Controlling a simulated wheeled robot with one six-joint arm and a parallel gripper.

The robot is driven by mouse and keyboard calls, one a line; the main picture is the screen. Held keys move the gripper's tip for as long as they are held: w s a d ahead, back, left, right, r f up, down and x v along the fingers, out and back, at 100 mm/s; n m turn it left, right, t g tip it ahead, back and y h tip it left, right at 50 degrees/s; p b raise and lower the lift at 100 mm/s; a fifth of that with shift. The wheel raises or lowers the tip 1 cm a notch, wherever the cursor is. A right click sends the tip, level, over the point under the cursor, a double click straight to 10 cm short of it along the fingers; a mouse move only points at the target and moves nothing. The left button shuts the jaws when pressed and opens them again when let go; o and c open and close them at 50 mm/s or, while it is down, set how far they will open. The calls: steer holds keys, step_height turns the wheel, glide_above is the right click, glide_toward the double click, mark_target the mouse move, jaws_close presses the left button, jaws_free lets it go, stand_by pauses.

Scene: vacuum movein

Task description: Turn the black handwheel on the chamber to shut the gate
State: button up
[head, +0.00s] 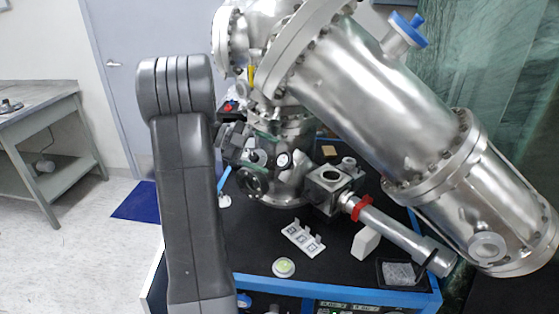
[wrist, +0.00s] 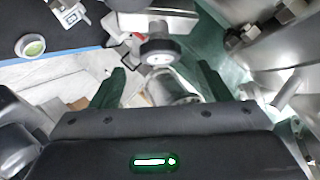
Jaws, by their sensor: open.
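The black handwheel (head: 252,182) sits low on the near left side of the steel chamber (head: 290,178) in the head view. In the wrist view a dark round wheel (wrist: 160,51) on a metal stem shows just beyond the fingertips, roughly centred between them; it looks like the handwheel. My gripper (wrist: 160,83) is open, its two dark green fingers apart with nothing held. In the head view my gripper is partly hidden behind my own arm, close above the handwheel. I see no clear contact with the wheel.
A large steel cylinder (head: 380,110) slants across the right. A metal tube with a red ring (head: 362,207) juts out towards the front right. On the black top (head: 255,232) lie a marked white card (head: 302,239) and a round green-topped dish (head: 284,267). A workbench (head: 45,130) stands left.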

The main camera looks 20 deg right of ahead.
mark_target(282, 160)
steer(key=v, duration=0.8)
steer(key=x, duration=1.4)
